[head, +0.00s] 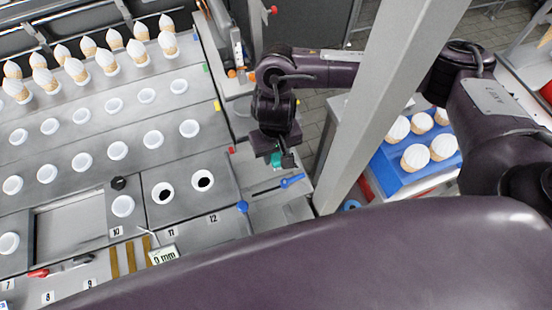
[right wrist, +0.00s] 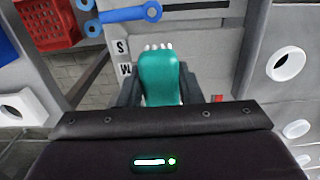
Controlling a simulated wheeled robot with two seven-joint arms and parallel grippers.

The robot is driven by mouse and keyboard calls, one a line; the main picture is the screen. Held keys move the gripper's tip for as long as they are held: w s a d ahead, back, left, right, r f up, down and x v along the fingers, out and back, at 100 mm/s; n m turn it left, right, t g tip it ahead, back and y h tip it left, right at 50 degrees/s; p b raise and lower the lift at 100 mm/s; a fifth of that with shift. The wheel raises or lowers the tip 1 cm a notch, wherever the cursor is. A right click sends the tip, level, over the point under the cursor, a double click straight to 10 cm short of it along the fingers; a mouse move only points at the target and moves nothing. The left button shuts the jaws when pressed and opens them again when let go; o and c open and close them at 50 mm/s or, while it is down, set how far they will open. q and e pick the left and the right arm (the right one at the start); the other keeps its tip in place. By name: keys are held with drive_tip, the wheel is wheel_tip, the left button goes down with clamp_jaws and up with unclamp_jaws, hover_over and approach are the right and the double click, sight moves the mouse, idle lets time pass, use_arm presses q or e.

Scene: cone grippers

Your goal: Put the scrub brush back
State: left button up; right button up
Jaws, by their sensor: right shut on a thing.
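The scrub brush (right wrist: 160,76) has a rounded teal body, and pale bristle tufts show at its far end in the right wrist view. My right gripper (right wrist: 160,92) is shut on it, with a dark finger on each side. In the head view, a small teal patch of the brush (head: 276,159) shows between the fingers of my right gripper (head: 279,156). The gripper hangs over the right end of the steel counter, and most of the brush is hidden there. I cannot tell whether the brush touches anything below. My left gripper is not in view.
A blue-handled tool (head: 292,181) lies just below the gripper. The steel counter (head: 75,215) at left has rows of white cups and several cones. A grey post (head: 385,80) stands right of the gripper. A blue tray (head: 395,178) with cones is beyond it.

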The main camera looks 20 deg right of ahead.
sight(276, 161)
wheel_tip(276, 161, down, 3)
drive_tip(key=shift+s+r+b, duration=0.1)
drive_tip(key=shift+s+b, duration=0.05)
drive_tip(key=shift+b, duration=0.25)
drive_tip(key=shift+f, duration=0.25)
drive_tip(key=o, duration=1)
wheel_tip(276, 161, up, 11)
drive_tip(key=shift+f+p, duration=0.15)
drive_tip(key=shift+p, duration=0.75)
drive_tip(key=shift+r, duration=0.8)
